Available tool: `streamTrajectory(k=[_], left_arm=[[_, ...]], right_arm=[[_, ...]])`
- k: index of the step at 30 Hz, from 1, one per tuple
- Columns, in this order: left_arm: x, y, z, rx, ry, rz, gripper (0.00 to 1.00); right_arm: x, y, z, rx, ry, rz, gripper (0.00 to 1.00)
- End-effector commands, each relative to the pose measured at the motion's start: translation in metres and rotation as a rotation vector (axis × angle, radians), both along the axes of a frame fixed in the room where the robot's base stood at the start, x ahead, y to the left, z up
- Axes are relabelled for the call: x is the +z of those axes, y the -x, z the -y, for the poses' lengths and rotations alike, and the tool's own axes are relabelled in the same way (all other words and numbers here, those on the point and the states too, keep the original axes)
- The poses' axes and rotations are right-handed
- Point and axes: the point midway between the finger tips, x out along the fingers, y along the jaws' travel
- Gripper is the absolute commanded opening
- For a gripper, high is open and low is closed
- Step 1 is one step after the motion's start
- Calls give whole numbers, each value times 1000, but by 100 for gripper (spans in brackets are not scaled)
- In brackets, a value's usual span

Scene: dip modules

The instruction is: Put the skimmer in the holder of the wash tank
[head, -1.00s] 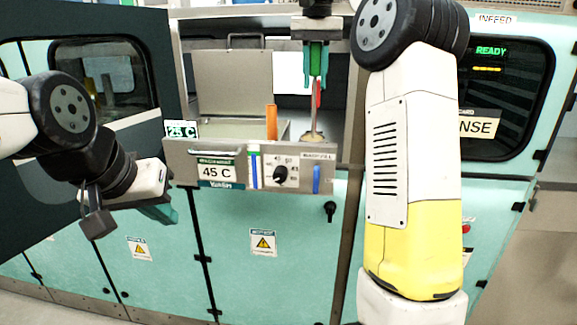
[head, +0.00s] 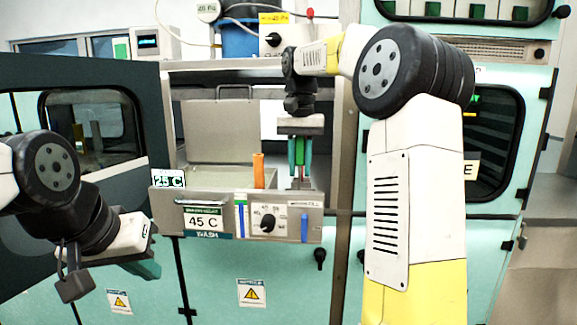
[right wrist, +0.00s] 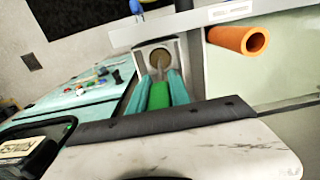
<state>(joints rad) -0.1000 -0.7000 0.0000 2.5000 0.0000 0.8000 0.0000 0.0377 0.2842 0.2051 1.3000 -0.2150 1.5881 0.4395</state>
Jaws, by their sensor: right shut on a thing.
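The wash tank (head: 165,212) is a grey metal box with a "45 C" label and a control dial on its front. My right gripper (head: 299,172) is shut on the skimmer's green handle (head: 299,152), upright at the tank's right end. In the right wrist view, the handle (right wrist: 158,96) lies between teal fingers (right wrist: 160,88). Its thin shaft leads to a round brownish shape in a square grey holder-like box (right wrist: 145,52); I cannot tell whether the skimmer touches it. The tank front hides the skimmer's lower end in the head view. My left gripper (head: 143,268) is low at left; its opening is unclear.
An orange tube (head: 258,170) stands at the tank's rim, left of the skimmer; it also shows in the right wrist view (right wrist: 240,40). A raised lid (head: 220,130) stands behind. A grey post (head: 342,150) rises close to the right of my right gripper.

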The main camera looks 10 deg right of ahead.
Motion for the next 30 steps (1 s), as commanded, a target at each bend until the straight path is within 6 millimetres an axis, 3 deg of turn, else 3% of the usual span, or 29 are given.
streamTrajectory(k=[4, 5, 7, 8, 20, 30], left_arm=[[0, 0, 0, 0, 0, 0, 0], [0, 0, 0, 0, 0, 0, 0], [0, 0, 0, 0, 0, 0, 0], [0, 0, 0, 0, 0, 0, 0], [0, 0, 0, 0, 0, 0, 0], [0, 0, 0, 0, 0, 0, 0]], right_arm=[[-3, 0, 0, 0, 0, -1, 0], [-2, 0, 0, 0, 0, -1, 29], [-2, 0, 0, 0, 0, -1, 43], [-2, 0, 0, 0, 0, -1, 45], [5, -1, 0, 1, 0, 3, 45], [69, -2, -1, 2, -1, 4, 45]])
